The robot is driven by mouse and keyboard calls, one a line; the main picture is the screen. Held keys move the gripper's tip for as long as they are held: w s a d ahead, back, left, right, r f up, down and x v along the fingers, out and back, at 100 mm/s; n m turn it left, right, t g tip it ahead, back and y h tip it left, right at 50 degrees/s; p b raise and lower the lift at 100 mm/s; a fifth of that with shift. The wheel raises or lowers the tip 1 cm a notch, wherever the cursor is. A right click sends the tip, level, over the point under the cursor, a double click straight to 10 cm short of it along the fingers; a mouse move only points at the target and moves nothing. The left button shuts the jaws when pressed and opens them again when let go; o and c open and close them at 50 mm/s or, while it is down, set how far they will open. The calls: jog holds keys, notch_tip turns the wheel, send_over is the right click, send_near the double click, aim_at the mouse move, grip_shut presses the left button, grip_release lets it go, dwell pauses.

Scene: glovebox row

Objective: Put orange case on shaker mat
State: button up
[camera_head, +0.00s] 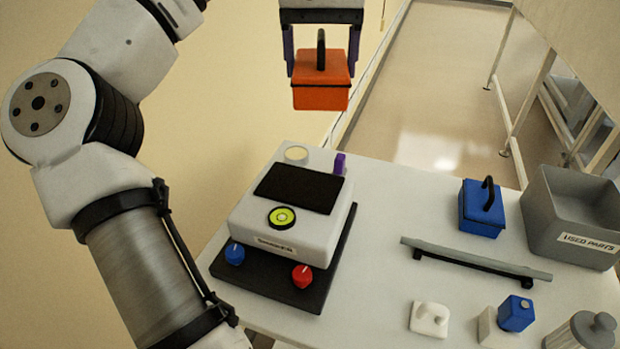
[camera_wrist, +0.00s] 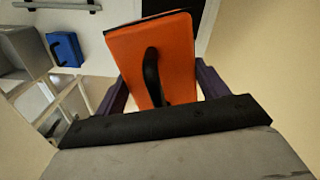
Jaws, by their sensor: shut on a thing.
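The orange case (camera_head: 320,92) has a black handle on top and hangs in the air, above and behind the far edge of the table. My gripper (camera_head: 322,62) has purple fingers on both sides of the case and is shut on it. In the wrist view the orange case (camera_wrist: 155,58) fills the middle between the purple fingers (camera_wrist: 160,88). The shaker mat (camera_head: 308,187) is the black pad on top of the white shaker (camera_head: 285,212). The mat is bare, and the case is apart from it, higher and farther back.
A blue case (camera_head: 482,208) stands right of the shaker, beside the grey used parts bin (camera_head: 580,218). A grey bar (camera_head: 475,260) lies in front.

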aim_at(298, 97)
jog(key=shift+n, duration=0.4)
jog(key=s+a+r, duration=0.2)
jog(key=a+r, duration=0.1)
jog(key=shift+s+a+p, duration=0.2)
jog(key=shift+a+p, duration=0.05)
jog(key=shift+p, duration=0.05)
notch_tip(298, 97, down, 20)
jog(key=shift+r+b, duration=0.1)
jog(key=shift+b, duration=0.3)
jog(key=o, duration=1.3)
jog(key=shift+a, duration=0.1)
notch_tip(298, 97, up, 12)
jog(key=shift+f, duration=0.1)
